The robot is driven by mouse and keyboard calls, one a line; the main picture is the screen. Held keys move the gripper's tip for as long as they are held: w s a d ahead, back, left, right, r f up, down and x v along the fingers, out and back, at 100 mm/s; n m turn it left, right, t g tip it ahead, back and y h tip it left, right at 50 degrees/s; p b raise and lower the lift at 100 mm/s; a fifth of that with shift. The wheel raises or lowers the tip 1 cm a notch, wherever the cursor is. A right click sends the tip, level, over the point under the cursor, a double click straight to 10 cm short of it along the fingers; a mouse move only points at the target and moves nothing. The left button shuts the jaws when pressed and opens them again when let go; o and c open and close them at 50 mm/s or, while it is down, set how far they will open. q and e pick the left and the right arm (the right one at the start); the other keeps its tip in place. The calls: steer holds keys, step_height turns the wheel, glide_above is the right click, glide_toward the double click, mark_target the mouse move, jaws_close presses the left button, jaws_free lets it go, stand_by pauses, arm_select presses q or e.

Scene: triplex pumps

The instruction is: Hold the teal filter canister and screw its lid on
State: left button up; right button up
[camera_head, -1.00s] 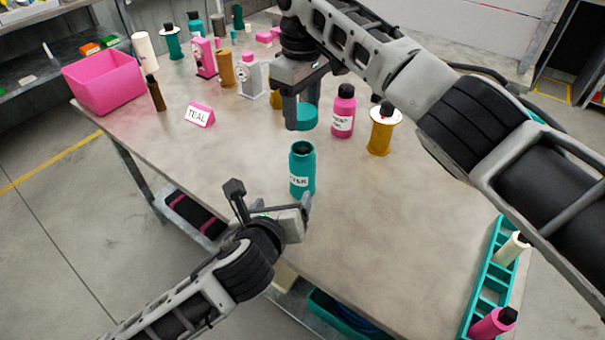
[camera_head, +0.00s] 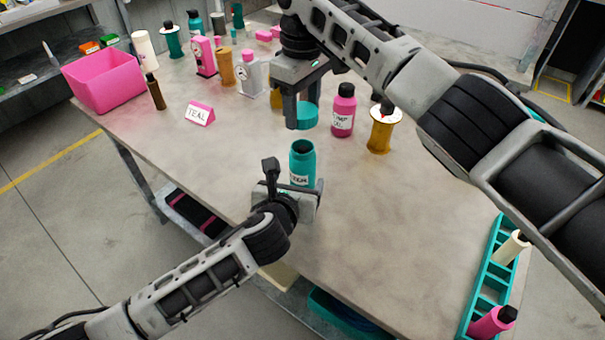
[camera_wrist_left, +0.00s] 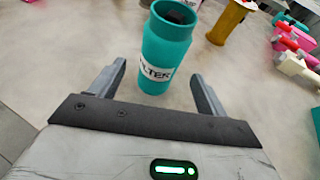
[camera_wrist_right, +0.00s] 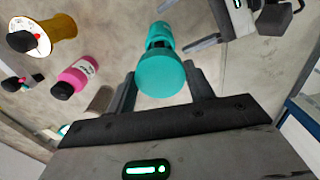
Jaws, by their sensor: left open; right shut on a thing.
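The teal filter canister (camera_head: 302,161) stands upright and lidless on the table, its dark open top showing. It also shows in the left wrist view (camera_wrist_left: 168,45), with part of its label readable. My left gripper (camera_head: 293,180) is open, its fingers pointing at the canister from the near side; in the left wrist view the canister stands just ahead, between the finger lines. My right gripper (camera_head: 303,124) is shut on the teal lid (camera_head: 307,116), held above and behind the canister. The lid shows between the fingers in the right wrist view (camera_wrist_right: 160,75), apart from the canister.
A pink bottle (camera_head: 343,111) and a gold spool (camera_head: 381,131) stand right of the lid. A TEAL sign (camera_head: 200,115), a pink bin (camera_head: 104,80) and several other bottles and pumps are at the back left. A teal rack (camera_head: 476,292) is at the right edge. The front table is clear.

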arm_select(q)
steer(key=shift+x, duration=3.15)
steer(key=c, duration=1.5)
arm_select(e)
glide_above(303, 148)
steer(key=shift+f, duration=2.5)
steer(key=shift+f, duration=0.1)
steer(key=shift+f, duration=0.8)
steer(key=shift+f, duration=0.55)
